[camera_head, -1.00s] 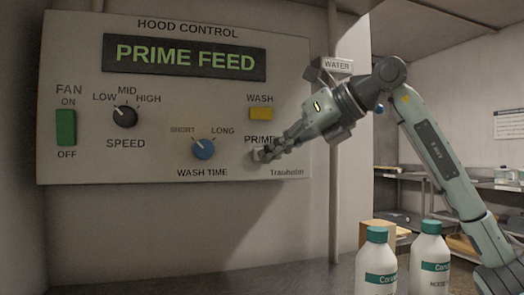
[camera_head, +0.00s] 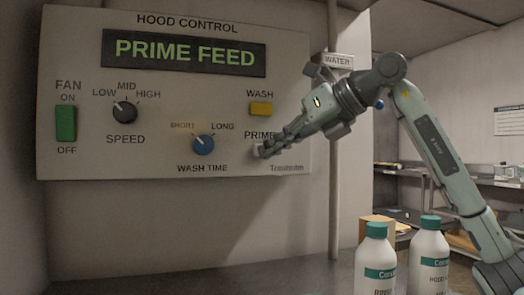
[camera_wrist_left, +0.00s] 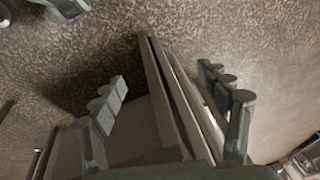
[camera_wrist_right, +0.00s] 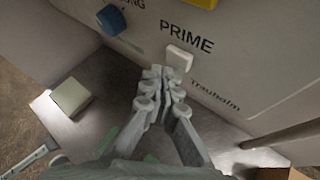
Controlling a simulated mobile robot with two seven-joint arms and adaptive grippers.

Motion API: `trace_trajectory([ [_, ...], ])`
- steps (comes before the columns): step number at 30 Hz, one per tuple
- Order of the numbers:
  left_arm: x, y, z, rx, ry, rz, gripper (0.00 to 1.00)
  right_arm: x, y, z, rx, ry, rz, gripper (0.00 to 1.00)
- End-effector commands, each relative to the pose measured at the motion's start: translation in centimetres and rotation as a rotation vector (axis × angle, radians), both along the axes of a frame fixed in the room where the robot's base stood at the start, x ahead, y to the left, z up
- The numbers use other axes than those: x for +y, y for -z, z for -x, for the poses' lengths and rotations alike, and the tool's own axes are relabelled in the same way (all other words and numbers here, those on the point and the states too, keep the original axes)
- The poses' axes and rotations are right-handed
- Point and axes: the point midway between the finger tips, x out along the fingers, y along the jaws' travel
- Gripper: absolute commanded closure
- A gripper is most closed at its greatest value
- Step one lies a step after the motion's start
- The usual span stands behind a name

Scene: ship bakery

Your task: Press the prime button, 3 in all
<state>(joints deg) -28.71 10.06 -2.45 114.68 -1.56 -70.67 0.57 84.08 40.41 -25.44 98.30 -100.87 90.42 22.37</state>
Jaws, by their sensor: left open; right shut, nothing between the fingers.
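The white prime button (camera_head: 257,152) is at the lower right of the hood control panel (camera_head: 70,165), under the word PRIME. It also shows in the right wrist view (camera_wrist_right: 179,58). The panel display (camera_head: 185,53) reads PRIME FEED. My right gripper (camera_head: 267,150) is shut and empty, with its fingertips right at the button. In the right wrist view the fingertips (camera_wrist_right: 163,72) appear just below and left of the button; I cannot tell whether they touch it. My left gripper (camera_wrist_left: 172,92) is open and empty, away from the panel.
A yellow wash button (camera_head: 261,109) sits above the prime button. A blue wash time knob (camera_head: 203,145) is to its left. A black speed knob (camera_head: 125,113) and green fan switch (camera_head: 66,124) are farther left. Two white bottles (camera_head: 375,262) (camera_head: 429,258) stand below my right arm.

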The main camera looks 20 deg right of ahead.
Motion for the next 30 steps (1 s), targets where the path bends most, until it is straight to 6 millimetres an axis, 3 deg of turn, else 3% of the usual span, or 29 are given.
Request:
trace_trajectory([
  [30, 0.03, -0.7, 0.03, 0.001, 0.0, 0.0, 0.24, 0.02, 0.01, -0.88, 0.0, 0.0, 0.0, 1.0],
])
